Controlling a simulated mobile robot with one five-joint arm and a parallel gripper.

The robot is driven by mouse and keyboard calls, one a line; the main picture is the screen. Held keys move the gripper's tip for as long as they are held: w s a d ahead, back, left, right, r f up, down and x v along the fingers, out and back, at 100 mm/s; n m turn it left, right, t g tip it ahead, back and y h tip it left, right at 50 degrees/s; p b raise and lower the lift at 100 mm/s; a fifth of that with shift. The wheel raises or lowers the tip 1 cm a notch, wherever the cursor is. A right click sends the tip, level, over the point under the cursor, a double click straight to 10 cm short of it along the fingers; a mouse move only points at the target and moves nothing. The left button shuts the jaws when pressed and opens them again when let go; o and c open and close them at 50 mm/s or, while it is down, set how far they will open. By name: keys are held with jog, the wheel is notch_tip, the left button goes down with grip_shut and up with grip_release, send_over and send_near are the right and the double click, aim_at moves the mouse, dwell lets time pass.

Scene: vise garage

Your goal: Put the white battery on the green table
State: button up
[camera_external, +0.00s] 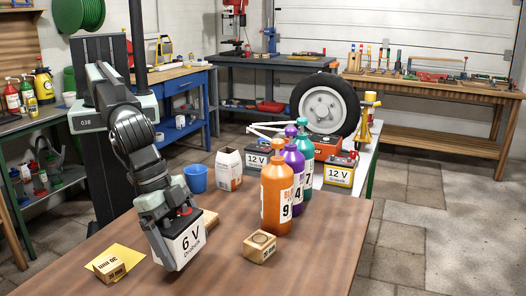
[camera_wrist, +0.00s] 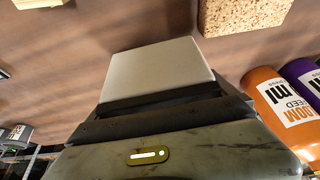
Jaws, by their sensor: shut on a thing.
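My gripper (camera_external: 166,212) is shut on a white battery (camera_external: 186,243) marked 6 V, over the brown wooden table (camera_external: 325,240). The battery is tilted; I cannot tell whether its lower edge touches the tabletop. In the wrist view the white battery (camera_wrist: 158,70) shows as a pale block in front of my gripper (camera_wrist: 165,105). A pale-topped table with a green leg, which seems to be the green table (camera_external: 364,163), stands behind the brown table at the right.
An orange bottle (camera_external: 276,200), a purple bottle (camera_external: 294,172) and a teal bottle (camera_external: 305,160) stand right of my gripper. A wooden block (camera_external: 260,247) lies in front. A tyre (camera_external: 325,105) and a yellow-based 12 V battery (camera_external: 340,170) occupy the pale-topped table.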

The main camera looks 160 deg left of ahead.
jog(key=s+d, duration=0.1)
jog(key=s, duration=0.4)
jog(key=s+d+r+p, duration=0.1)
jog(key=s, duration=0.4)
jog(key=s+d, duration=0.1)
jog(key=s, duration=0.4)
jog(key=shift+d+r, duration=0.1)
jog(key=shift+r, duration=0.1)
